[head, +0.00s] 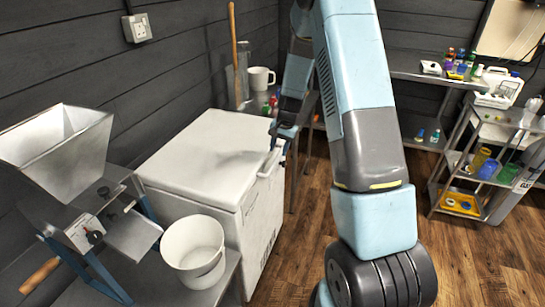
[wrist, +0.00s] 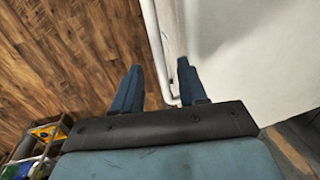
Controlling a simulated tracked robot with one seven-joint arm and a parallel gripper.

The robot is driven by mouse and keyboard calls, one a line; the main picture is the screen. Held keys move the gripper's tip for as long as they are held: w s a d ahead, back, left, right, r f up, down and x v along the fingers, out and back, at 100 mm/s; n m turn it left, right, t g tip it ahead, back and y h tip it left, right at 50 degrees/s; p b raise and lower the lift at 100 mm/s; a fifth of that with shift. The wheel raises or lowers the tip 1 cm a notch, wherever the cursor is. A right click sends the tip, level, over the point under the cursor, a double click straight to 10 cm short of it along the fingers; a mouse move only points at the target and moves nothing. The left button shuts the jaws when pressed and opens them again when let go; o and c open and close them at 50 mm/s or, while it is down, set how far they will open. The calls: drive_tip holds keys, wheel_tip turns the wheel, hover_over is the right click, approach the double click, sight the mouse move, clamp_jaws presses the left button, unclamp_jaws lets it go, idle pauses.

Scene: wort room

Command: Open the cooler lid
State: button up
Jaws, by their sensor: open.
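The cooler (head: 262,220) is a white chest against the dark wall, left of centre in the head view. Its lid (head: 200,150) lies flat and shut. A pale handle (head: 268,165) sits at the lid's right front edge. My gripper (head: 284,138) is at that edge, partly hidden by its own links. In the wrist view, the lid (wrist: 255,60) fills the right side and the handle bar (wrist: 157,45) runs down between the two blue fingers of my gripper (wrist: 160,78). The fingers are apart; I cannot tell whether either one touches the bar.
A hopper mill (head: 60,150) and a white bucket (head: 193,250) stand on a bench close in front of the cooler. A metal shelf (head: 465,190) with bottles and tubs stands at the right. The wooden floor (head: 475,255) between is clear.

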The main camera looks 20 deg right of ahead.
sight(276, 158)
drive_tip(key=shift+w+a+f, duration=0.1)
drive_tip(key=shift+a+f, duration=0.05)
drive_tip(key=shift+f, duration=0.9)
drive_tip(key=shift+w+a+f, duration=0.1)
drive_tip(key=shift+a+f, duration=0.05)
drive_tip(key=shift+f, duration=0.85)
clamp_jaws()
